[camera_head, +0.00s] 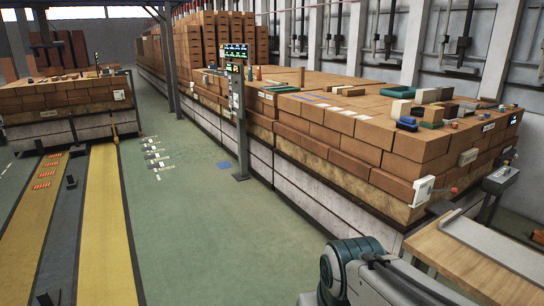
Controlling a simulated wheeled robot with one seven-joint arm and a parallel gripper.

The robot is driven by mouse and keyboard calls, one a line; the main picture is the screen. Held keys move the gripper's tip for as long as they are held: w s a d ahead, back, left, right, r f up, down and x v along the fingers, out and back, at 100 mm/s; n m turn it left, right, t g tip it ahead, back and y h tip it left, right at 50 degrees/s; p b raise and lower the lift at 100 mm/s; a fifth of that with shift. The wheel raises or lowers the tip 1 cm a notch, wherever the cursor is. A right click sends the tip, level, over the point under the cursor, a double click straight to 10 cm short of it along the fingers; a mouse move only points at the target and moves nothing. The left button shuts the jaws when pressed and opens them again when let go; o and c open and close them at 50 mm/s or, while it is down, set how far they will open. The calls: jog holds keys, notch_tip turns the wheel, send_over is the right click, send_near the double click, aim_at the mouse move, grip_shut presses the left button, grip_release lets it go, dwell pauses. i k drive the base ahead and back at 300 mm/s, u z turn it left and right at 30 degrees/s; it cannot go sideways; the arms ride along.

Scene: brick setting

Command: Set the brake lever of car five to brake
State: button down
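Brick-loaded cars stand on both sides: a long brick stack on pale car bases (300,196) at right, and a shorter stack on its car (90,128) at left. White plates are on both, but I cannot read a number, so I cannot tell which is car five. A small yellow upright part (114,134) stands by the left car's near corner; I cannot tell if it is a brake lever. A small red knob (454,190) shows at the right car's near end, beside a white box (423,190). Part of my arm shows at bottom; my gripper is out of view.
A post with screens and a control box (237,105) stands beside the right cars. A wooden bench (460,262) with a metal strip is at the lower right. Yellow-edged track (110,220) runs at left.

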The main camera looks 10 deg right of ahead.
aim_at(454, 190)
jog(key=i, duration=1.7)
jog(key=z, duration=0.65)
jog(key=i, duration=1.35)
jog(key=z, duration=1.75)
jog(key=i, duration=1)
jog(key=z, duration=0.6)
